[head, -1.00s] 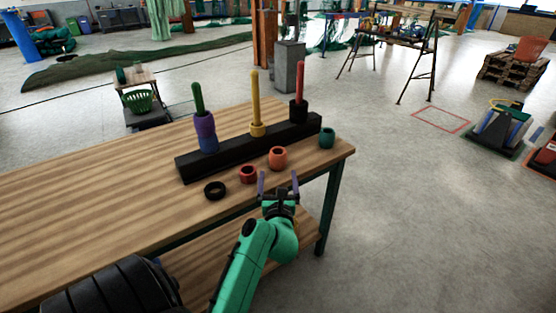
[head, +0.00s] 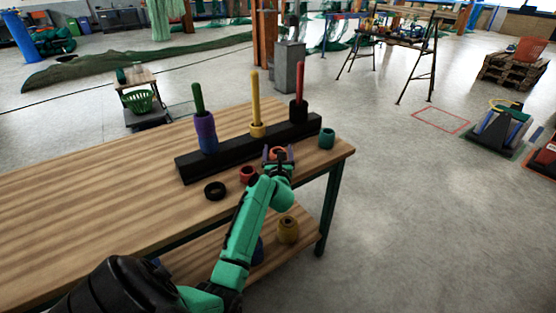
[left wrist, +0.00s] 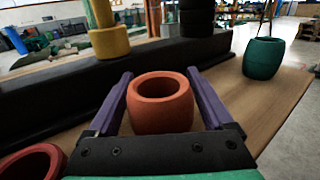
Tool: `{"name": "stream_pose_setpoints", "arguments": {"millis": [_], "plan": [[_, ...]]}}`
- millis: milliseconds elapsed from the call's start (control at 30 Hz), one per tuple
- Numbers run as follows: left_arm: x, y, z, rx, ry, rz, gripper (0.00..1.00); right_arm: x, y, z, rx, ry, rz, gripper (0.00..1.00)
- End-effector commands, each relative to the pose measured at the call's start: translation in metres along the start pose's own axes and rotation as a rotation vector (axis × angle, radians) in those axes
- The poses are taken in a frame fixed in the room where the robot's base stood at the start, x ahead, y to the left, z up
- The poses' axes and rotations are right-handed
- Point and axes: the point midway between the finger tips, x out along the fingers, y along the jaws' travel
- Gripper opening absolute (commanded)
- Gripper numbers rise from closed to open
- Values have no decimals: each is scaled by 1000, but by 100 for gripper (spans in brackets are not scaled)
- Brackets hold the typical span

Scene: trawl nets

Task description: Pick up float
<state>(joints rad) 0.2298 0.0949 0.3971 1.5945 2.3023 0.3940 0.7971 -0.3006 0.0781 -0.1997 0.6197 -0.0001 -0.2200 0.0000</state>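An orange float (head: 279,152), short and hollow, stands upright on the wooden table near its front right edge. It also shows in the left wrist view (left wrist: 160,115). My left gripper (head: 278,154) is around it, open, with one purple finger on each side. In the wrist view, gaps show between the float and both fingers of the left gripper (left wrist: 162,100). A red float (head: 247,174) stands to the left, partly hidden by my arm. A teal float (head: 327,138) stands to the right. A black ring (head: 215,191) lies farther left. My right gripper is not in view.
A black peg rack (head: 190,171) stands just behind the floats, with green, yellow and red pegs carrying purple, blue, yellow and black pieces. A lower shelf holds a brown-yellow float (head: 288,229). The table's left part (head: 80,210) is clear.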

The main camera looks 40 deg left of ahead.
Motion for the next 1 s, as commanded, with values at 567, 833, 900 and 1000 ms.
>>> {"name": "stream_pose_setpoints", "arguments": {"millis": [567, 833, 900, 1000], "plan": [[0, 0, 16, 2, -2, 0, 18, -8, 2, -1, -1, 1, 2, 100], [0, 0, 103, 1, -8, -1, 18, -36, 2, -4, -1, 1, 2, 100], [0, 0, 128, 0, -7, -2, 18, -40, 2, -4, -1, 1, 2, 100], [0, 0, 160, -1, -5, -1, 18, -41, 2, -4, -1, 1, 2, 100]]}}
